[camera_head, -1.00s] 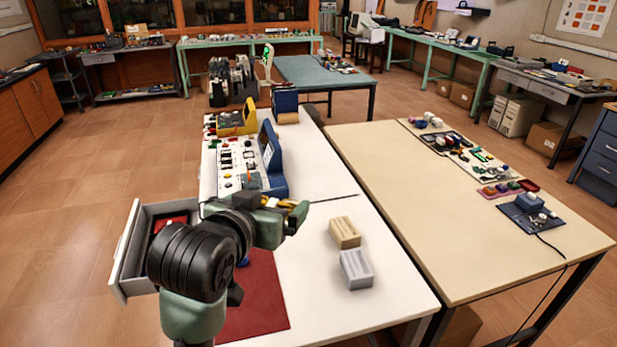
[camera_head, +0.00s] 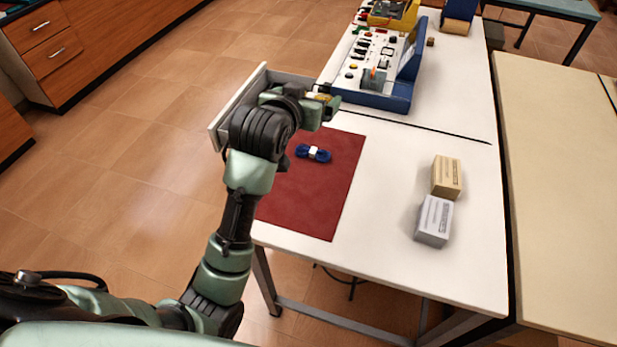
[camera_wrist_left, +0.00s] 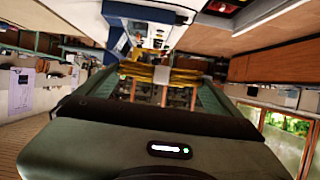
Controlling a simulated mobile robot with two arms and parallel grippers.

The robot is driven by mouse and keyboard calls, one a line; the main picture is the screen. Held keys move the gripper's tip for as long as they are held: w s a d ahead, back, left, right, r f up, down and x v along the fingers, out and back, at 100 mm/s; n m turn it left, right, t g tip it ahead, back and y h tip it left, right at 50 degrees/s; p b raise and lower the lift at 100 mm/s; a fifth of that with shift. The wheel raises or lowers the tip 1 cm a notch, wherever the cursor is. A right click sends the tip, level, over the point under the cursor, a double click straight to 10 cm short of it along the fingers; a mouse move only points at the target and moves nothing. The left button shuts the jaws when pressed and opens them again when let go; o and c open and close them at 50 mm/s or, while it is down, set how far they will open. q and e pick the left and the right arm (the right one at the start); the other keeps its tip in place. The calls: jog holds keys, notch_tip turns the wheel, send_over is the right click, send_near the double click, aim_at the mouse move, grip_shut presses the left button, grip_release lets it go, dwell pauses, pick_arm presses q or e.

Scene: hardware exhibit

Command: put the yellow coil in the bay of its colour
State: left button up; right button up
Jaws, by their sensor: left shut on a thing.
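My left gripper (camera_head: 328,98) is shut on the yellow coil (camera_head: 322,97), held up over the white table near the front of the blue instrument panel. The coil also shows in the left wrist view (camera_wrist_left: 160,75) as yellow strands across the fingers. An open drawer (camera_head: 222,122) sticks out at the table's left side. My arm hides most of its inside, so no yellow bay can be made out. A blue coil (camera_head: 313,153) with a white band lies on the red mat (camera_head: 310,205). My right gripper is not in view.
The blue instrument panel (camera_head: 398,88) stands behind the gripper. A tan box (camera_head: 446,176) and a grey box (camera_head: 434,221) stand on the right of the white table (camera_head: 390,265). The table between mat and boxes is clear. A beige table (camera_head: 560,190) stands to the right.

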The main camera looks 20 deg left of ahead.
pick_arm(q)
notch_tip(320, 180, down, 7)
jog(key=w, duration=0.2)
send_over(310, 174)
notch_tip(310, 174, down, 12)
jog(key=shift+r+b, duration=0.1)
jog(key=shift+b, duration=0.3)
notch_tip(310, 174, down, 5)
jog(key=shift+f, duration=0.1)
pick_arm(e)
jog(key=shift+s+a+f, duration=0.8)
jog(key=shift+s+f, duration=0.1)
pick_arm(q)
jog(key=shift+f, duration=0.15)
jog(key=o, duration=1)
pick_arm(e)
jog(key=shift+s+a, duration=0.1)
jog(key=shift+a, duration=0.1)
